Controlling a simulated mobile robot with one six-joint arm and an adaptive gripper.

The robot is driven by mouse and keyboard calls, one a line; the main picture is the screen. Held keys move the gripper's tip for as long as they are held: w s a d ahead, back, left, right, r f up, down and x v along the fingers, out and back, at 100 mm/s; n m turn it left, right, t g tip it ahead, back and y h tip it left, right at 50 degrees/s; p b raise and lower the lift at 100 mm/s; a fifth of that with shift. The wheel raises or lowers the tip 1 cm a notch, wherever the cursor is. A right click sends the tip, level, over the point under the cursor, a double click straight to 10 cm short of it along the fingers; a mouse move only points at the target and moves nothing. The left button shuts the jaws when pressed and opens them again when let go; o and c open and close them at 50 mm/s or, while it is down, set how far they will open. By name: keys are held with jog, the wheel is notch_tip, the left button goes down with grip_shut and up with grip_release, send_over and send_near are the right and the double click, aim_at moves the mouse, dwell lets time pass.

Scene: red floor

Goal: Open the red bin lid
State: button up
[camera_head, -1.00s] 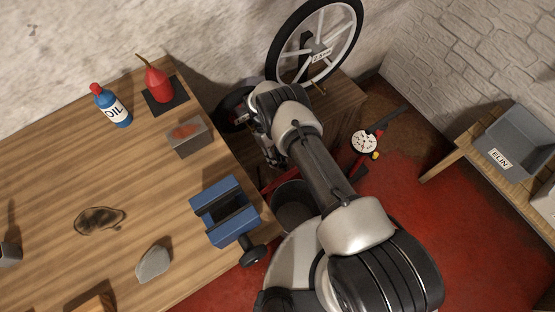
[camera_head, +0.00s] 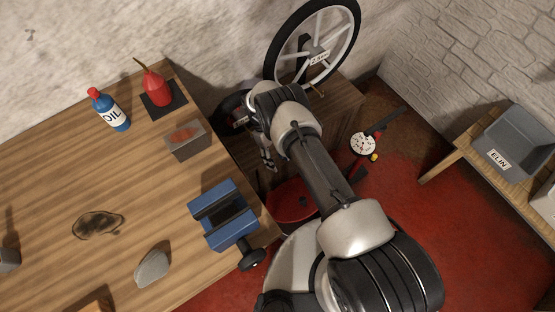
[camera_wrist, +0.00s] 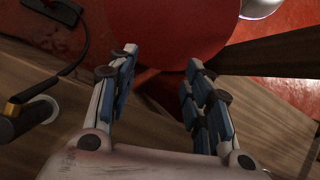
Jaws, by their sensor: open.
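The red bin lid (camera_head: 290,203) shows in the head view as a round red disc, low beside the workbench and partly hidden by my arm. It lies over the bin, and no bin interior shows. In the wrist view the red lid (camera_wrist: 165,30) fills the top middle, just beyond the fingertips. My gripper (camera_wrist: 160,62) is open, with nothing between its fingers. In the head view my gripper (camera_head: 268,160) is behind the lid, beside the bench edge. Whether a fingertip touches the lid, I cannot tell.
The workbench (camera_head: 60,180) on the left holds a blue vise (camera_head: 223,214), an oil bottle (camera_head: 110,110) and a red oil can (camera_head: 155,87). A spoked wheel (camera_head: 315,45) stands at the back. A dial gauge (camera_head: 362,145) lies beyond my arm. Red floor (camera_head: 430,240) is open on the right.

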jog(key=v, duration=1.1)
